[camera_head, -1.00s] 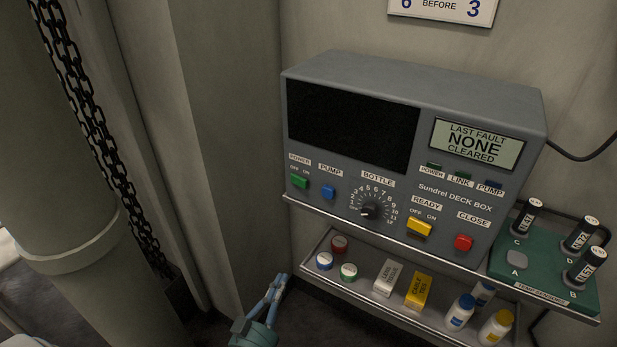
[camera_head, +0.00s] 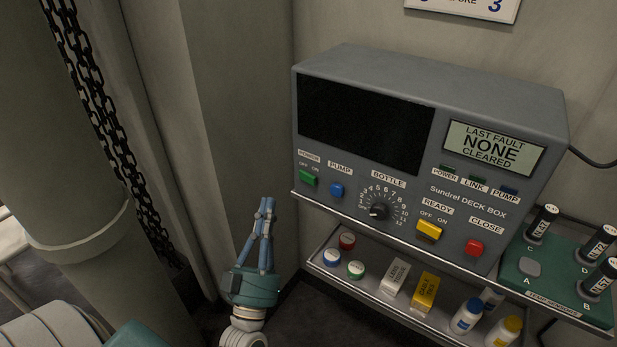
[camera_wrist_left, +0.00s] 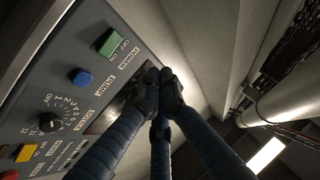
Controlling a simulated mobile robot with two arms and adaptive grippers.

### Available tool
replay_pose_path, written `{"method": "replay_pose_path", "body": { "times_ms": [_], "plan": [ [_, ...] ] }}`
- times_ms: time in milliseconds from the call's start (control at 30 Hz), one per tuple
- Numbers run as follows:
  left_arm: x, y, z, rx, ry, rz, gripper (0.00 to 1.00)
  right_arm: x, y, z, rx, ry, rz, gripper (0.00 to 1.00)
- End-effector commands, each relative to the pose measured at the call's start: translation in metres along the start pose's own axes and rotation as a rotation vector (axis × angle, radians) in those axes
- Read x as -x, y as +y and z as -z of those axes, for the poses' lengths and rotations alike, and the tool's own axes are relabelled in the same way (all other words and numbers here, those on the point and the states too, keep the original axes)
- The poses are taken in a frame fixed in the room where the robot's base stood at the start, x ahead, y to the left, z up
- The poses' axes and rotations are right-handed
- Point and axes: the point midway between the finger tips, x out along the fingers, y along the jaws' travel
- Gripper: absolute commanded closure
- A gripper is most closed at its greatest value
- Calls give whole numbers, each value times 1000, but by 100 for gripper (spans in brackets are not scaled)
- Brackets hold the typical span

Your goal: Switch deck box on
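The grey deck box (camera_head: 350,74) stands on a metal shelf, its large screen (camera_head: 365,122) black. Its green POWER switch (camera_head: 308,178) is at the lower left of the front, under OFF and ON labels. The switch also shows in the left wrist view (camera_wrist_left: 113,42); I cannot tell which way it is set. The POWER lamp (camera_head: 446,168) looks dark. My left gripper (camera_head: 267,203) points up, left of and below the switch, apart from it. Its fingertips meet in the left wrist view (camera_wrist_left: 160,86), with nothing seen between them. My right gripper is out of view.
A blue PUMP button (camera_head: 337,190), a BOTTLE dial (camera_head: 378,211), a yellow READY switch (camera_head: 429,231) and a red CLOSE button (camera_head: 474,248) are on the same front. A lower shelf holds caps, boxes and bottles. A pillar and chain (camera_head: 90,85) stand left.

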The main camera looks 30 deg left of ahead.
Motion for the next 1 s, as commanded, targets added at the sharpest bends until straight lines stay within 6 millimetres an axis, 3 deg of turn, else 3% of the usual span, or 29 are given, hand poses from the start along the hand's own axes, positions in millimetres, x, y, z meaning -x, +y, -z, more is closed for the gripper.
{"method": "replay_pose_path", "body": {
  "times_ms": [267, 700, 1000],
  "plan": [
    [-11, 9, -10, 3, 1, 0, 100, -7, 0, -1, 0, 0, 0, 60],
    [-52, 39, -39, 1, 0, 0, 100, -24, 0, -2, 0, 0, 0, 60],
    [-61, 45, -45, 1, -1, -1, 100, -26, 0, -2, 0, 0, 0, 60]
  ]
}}
